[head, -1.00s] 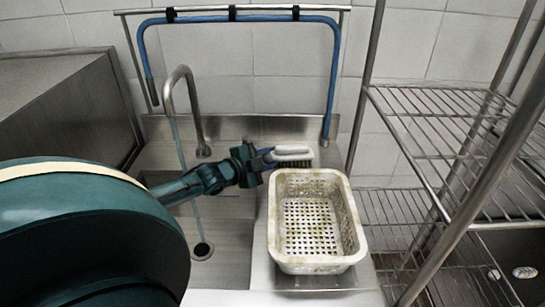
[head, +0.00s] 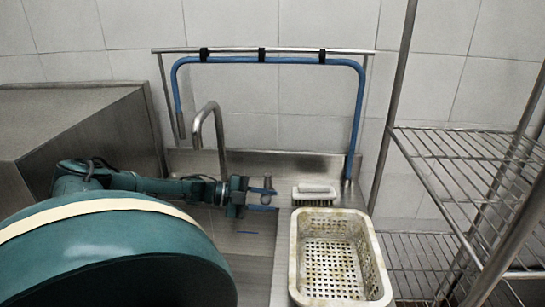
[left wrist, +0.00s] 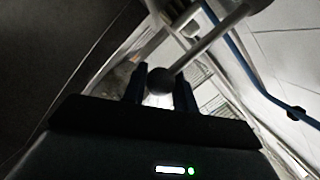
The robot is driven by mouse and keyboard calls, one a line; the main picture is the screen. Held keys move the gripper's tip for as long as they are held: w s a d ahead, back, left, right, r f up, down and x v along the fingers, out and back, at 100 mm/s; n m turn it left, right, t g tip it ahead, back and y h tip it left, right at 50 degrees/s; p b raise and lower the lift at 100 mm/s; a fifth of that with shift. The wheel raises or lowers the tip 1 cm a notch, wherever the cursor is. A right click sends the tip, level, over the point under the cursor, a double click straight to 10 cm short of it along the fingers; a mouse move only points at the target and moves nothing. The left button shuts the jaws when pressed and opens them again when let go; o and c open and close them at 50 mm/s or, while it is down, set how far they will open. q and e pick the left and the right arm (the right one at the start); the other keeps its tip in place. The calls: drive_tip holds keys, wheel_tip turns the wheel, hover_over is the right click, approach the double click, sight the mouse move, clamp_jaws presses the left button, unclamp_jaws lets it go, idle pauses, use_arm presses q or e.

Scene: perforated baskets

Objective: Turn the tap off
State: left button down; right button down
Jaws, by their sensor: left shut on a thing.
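The metal tap (head: 210,128) has a tall curved spout over the sink (head: 250,255). No water stream shows below the spout mouth. My left gripper (head: 266,198) reaches in from the left, to the right of the spout. In the left wrist view my left gripper (left wrist: 161,95) has its two fingers on either side of a dark ball knob on a metal rod, which looks like the tap's lever (left wrist: 205,50). The lever's grey end (head: 267,184) also shows by the fingers in the head view. The drain is hidden by my arm. My right gripper is out of view.
A white perforated basket (head: 295,262) stands right of the sink. A brush (head: 314,191) lies behind it. A blue hose (head: 359,110) hangs on a rail at the back. A wire shelf rack (head: 470,185) stands at the right, and a metal cabinet (head: 85,120) at the left.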

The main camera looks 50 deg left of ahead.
use_arm(q)
drive_tip(key=shift+s+a+m+h, duration=0.2)
drive_tip(key=shift+s+m+h, duration=0.1)
drive_tip(key=shift+h, duration=0.1)
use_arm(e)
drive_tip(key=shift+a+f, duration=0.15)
use_arm(q)
drive_tip(key=shift+g, duration=0.4)
drive_tip(key=shift+w, duration=0.1)
drive_tip(key=c, duration=1.1)
unclamp_jaws()
drive_tip(key=shift+c, duration=0.2)
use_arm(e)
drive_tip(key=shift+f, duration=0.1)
use_arm(q)
drive_tip(key=shift+a, duration=0.1)
drive_tip(key=shift+s+a+r, duration=0.15)
drive_tip(key=shift+s+a, duration=0.05)
drive_tip(key=shift+s, duration=0.15)
drive_tip(key=p+v, duration=0.4)
drive_tip(key=v, duration=0.8)
drive_tip(key=shift+s, duration=0.2)
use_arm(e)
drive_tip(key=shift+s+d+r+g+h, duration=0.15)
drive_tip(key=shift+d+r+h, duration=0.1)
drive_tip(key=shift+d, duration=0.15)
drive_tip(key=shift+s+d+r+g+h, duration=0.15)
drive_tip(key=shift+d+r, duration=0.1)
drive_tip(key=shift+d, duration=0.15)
